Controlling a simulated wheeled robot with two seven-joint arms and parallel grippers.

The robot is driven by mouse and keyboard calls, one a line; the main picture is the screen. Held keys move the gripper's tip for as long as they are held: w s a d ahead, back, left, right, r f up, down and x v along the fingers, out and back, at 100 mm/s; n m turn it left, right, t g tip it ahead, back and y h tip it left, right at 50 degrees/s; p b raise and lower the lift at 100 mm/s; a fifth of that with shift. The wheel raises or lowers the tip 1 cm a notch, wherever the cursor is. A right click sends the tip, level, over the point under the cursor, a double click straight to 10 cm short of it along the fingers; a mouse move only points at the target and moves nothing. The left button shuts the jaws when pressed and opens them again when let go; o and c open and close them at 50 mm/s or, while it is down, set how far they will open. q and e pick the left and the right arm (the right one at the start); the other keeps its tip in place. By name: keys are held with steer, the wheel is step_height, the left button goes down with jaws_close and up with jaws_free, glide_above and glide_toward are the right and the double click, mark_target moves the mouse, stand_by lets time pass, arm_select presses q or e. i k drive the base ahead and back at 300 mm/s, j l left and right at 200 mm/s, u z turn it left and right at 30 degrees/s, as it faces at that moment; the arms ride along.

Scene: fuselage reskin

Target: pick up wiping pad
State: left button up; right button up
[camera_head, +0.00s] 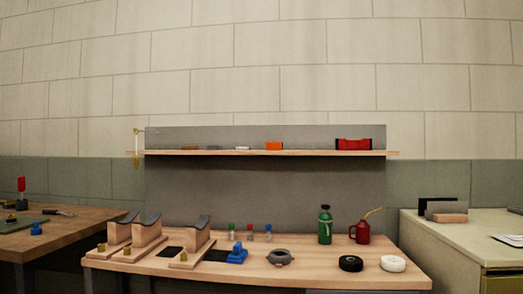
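No object is clearly recognizable as the wiping pad. Several small flat items lie on the wooden shelf (320,153): a brown one (189,148), a grey-blue one (216,148), a white one (242,148) and an orange block (273,146). Any of these could be the pad, but they are too small to tell. Neither of my grippers is in view.
The wooden workbench (310,277) holds curved-top wooden stands (150,234), a blue clamp (237,254), a grey ring (279,257), small bottles, a green bottle (325,226), a red oil can (362,232), black (351,263) and white rolls (393,263). A red level (353,145) sits on the shelf.

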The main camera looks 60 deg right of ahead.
mark_target(238, 256)
steer(key=z, duration=1.75)
